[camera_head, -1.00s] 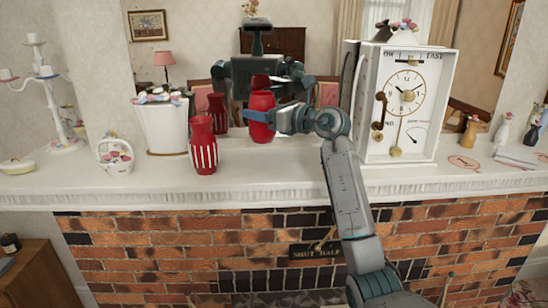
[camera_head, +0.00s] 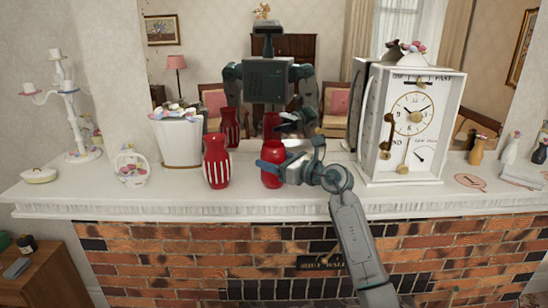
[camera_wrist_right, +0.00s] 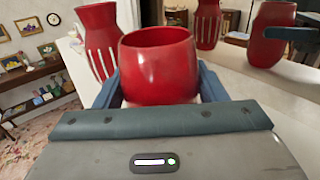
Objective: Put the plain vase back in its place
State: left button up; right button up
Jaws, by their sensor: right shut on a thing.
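The plain red vase (camera_head: 272,178) is upright in my right gripper (camera_head: 274,166), low over the mantel top, to the right of the red vase with white stripes (camera_head: 216,165). I cannot tell whether its base touches the shelf. In the right wrist view the plain vase (camera_wrist_right: 160,65) sits between the two fingers of the right gripper (camera_wrist_right: 158,88), its open rim up and its lower part hidden. The striped vase (camera_wrist_right: 103,35) stands apart behind it on the left. My left gripper is not in view.
The mirror behind the mantel (camera_head: 120,202) reflects the vases and me. A white planter (camera_head: 178,140), flower basket (camera_head: 131,168) and candelabra (camera_head: 75,120) stand left. A white clock (camera_head: 408,150) stands right. Some shelf between plain vase and clock is free.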

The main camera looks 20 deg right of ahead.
jog(key=o, duration=1.2)
jog(key=shift+w+d+f, duration=0.15)
jog(key=shift+w+f, duration=0.1)
jog(key=shift+o, duration=0.2)
jog(key=shift+s+r, duration=0.1)
jog(key=shift+s+r, duration=0.1)
jog(key=shift+r, duration=0.1)
jog(key=shift+s+d+f+b, duration=0.15)
jog(key=shift+s+f+b, duration=0.05)
jog(key=shift+b, duration=0.1)
jog(key=b+v, duration=0.4)
jog(key=v, duration=0.5)
jog(key=shift+s+d, duration=0.15)
jog(key=shift+d, duration=0.05)
jog(key=shift+b+v, duration=0.6)
jog(key=shift+v, duration=0.3)
jog(key=shift+r, duration=0.1)
